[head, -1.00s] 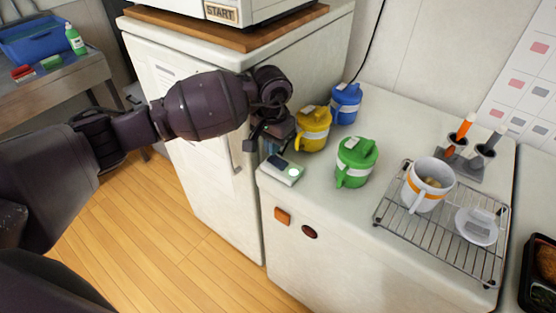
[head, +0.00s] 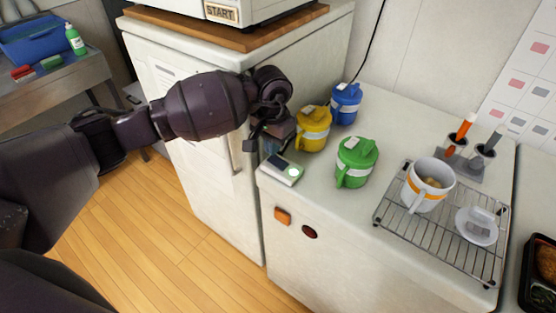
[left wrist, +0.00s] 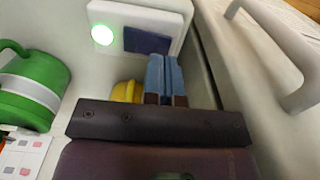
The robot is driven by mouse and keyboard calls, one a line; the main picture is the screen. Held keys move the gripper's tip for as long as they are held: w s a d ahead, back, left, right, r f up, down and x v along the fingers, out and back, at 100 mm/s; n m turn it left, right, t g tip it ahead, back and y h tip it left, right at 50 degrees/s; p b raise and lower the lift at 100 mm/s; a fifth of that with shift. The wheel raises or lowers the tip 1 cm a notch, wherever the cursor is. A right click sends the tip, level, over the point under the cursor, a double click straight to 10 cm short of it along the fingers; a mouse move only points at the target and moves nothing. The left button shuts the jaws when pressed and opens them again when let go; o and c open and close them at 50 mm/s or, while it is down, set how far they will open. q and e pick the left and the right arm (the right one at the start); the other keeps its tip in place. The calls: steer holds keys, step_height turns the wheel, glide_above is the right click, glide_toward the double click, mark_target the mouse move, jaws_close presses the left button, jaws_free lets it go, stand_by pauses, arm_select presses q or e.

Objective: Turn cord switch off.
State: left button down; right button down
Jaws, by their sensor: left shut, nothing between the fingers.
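A small white box (head: 281,175) with a dark panel and a glowing green round light lies at the near left corner of the white counter. It looks like the cord switch; I see no cord on it. It also shows at the top of the left wrist view (left wrist: 116,22). My left gripper (head: 274,143) is just behind and above it in the head view, shut and empty. In the left wrist view the closed bluish fingers (left wrist: 167,76) point toward the dark panel; whether they touch it I cannot tell. My right gripper is out of view.
A yellow jar (head: 313,130), a blue jar (head: 346,104) and a green jar (head: 355,165) stand close by. A wire rack (head: 394,218) holding a mug (head: 424,192) is farther right. The white cabinet (head: 190,100) with its handle is at the left.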

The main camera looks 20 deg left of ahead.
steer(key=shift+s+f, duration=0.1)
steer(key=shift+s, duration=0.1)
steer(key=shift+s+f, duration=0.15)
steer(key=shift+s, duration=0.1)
arm_select(q)
steer(key=shift+f+b, duration=0.3)
steer(key=shift+f, duration=0.1)
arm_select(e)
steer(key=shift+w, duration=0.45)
arm_select(q)
steer(key=shift+f, duration=0.15)
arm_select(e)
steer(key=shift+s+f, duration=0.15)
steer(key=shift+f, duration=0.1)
arm_select(q)
steer(key=shift+f+b, duration=0.25)
steer(key=shift+b, duration=0.05)
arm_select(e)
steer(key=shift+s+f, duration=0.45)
